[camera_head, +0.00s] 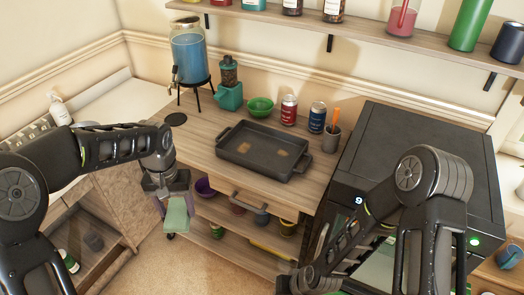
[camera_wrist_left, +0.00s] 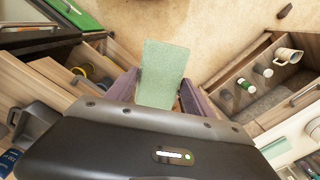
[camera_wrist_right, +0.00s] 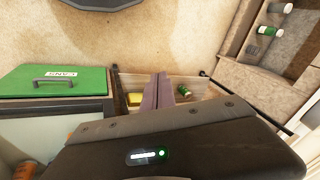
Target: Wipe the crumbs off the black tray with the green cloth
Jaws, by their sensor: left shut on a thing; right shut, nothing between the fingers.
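The green cloth (camera_head: 177,215) hangs from my left gripper (camera_head: 174,192), in front of the counter edge and left of the tray, below tray height. In the left wrist view the cloth (camera_wrist_left: 163,72) is a flat pale green piece between the purple fingers. My left gripper is shut on it. In the right wrist view my right gripper (camera_wrist_right: 160,80) is shut and empty, its fingers together. The head view does not clearly show its fingertips.
A shelf with several pots lies under the counter.

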